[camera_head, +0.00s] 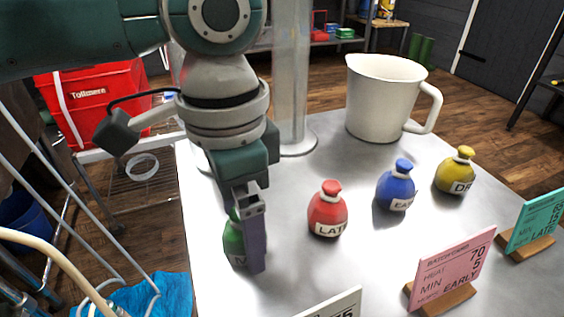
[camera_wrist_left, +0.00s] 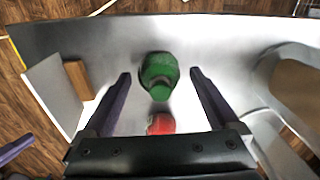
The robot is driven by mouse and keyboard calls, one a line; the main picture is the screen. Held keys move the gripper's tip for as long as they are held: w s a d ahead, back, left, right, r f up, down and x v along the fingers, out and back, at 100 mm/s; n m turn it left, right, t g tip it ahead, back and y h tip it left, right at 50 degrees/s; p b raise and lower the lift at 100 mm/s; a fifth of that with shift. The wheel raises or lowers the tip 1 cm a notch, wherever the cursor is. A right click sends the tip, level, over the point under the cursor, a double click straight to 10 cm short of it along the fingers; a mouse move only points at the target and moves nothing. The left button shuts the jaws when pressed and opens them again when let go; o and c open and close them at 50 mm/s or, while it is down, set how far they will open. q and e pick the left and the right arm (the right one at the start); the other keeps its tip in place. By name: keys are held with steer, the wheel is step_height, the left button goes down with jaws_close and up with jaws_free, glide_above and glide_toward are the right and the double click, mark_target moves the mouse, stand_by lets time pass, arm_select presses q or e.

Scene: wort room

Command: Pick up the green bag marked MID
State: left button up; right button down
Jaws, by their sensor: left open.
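The green bag (camera_head: 232,245) stands on the steel table near its left edge, partly hidden behind my left gripper. Only part of its white label shows. My left gripper (camera_head: 253,262) points down in front of it. In the left wrist view the green bag (camera_wrist_left: 158,70) shows between the two open purple fingers (camera_wrist_left: 160,75), with a gap on each side. I cannot tell if the fingers are low enough to be around it. A purple finger (camera_wrist_left: 16,148) at the left wrist view's left edge looks like my right gripper; its opening is not shown.
The red bag (camera_head: 327,211) stands close to the right of the green one. Blue (camera_head: 396,187) and yellow (camera_head: 456,171) bags stand farther right. A white jug (camera_head: 383,100) is behind. Pink (camera_head: 450,270), teal (camera_head: 537,217) and white (camera_head: 337,304) cards stand along the front.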

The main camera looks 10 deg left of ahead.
arm_select(q)
steer(key=shift+f, duration=0.85)
steer(key=shift+c, duration=0.3)
steer(key=c, duration=1.4)
